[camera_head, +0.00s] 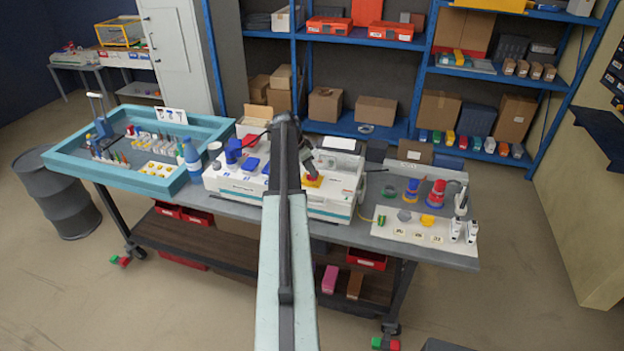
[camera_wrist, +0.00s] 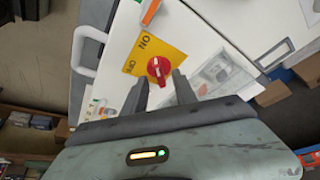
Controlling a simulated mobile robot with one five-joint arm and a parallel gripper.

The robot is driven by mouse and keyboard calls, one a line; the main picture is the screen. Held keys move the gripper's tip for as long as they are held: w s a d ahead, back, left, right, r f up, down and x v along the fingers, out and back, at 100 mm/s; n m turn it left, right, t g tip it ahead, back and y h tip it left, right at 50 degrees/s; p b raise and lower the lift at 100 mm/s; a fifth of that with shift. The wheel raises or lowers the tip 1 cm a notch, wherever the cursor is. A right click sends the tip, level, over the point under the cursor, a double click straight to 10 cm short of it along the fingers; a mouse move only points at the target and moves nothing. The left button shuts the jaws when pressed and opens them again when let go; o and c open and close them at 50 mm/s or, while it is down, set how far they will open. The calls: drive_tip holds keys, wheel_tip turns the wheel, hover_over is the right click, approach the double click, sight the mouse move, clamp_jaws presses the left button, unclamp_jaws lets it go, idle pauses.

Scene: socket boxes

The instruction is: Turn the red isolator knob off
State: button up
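The red isolator knob (camera_wrist: 158,68) sits on a yellow plate (camera_wrist: 172,48) marked ON and OFF, on a white panel in the wrist view. The ON label is above the knob and the OFF label is to its left in that picture. My gripper (camera_wrist: 161,78) is open, with one dark fingertip on each side of the knob's lower part. I cannot tell whether the fingers touch it. In the head view the yellow plate (camera_head: 313,182) shows on the right-hand white box (camera_head: 330,207), with my gripper (camera_head: 308,166) just above it; the knob is small and partly hidden there.
A white handle (camera_wrist: 80,48) stands out left of the plate in the wrist view. A left white box (camera_head: 225,187) with blue parts stands beside my arm. A blue tray (camera_head: 62,163) is at the left; red and blue parts (camera_head: 436,193) stand at the right.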

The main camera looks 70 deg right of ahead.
drive_tip(key=shift+b+x, duration=0.45)
drive_tip(key=shift+x, duration=0.6)
drive_tip(key=shift+r, duration=0.1)
clamp_jaws()
drive_tip(key=shift+d, duration=0.15)
